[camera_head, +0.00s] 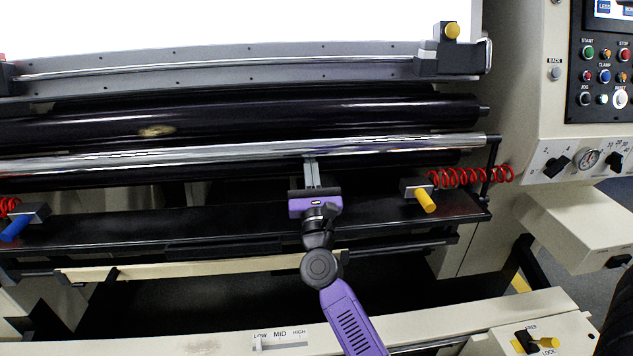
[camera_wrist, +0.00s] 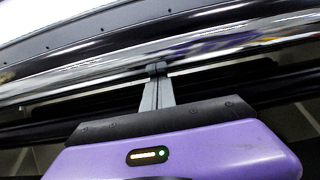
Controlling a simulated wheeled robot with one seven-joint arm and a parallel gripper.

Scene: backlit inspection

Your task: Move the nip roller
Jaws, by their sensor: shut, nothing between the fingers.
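The long chrome roller (camera_head: 220,154), which looks like the nip roller, runs across the machine below a dark roller (camera_head: 300,117). A black link arm (camera_head: 491,165) stands at its right end. It also shows in the wrist view as a shiny bar (camera_wrist: 225,47). My gripper (camera_head: 310,161) is shut and empty, with its grey fingers pointing at the roller's lower front edge. In the wrist view its fingertips (camera_wrist: 157,70) overlap the roller's lower edge; whether they touch it I cannot tell. The roller's left end is outside the head view.
A yellow handle (camera_head: 426,200) is right of my gripper and a blue handle (camera_head: 13,230) is at far left. A red coiled hose (camera_head: 465,176) lies near the link arm. A dark shelf (camera_head: 240,222) runs below the roller. A control panel (camera_head: 603,85) is at upper right.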

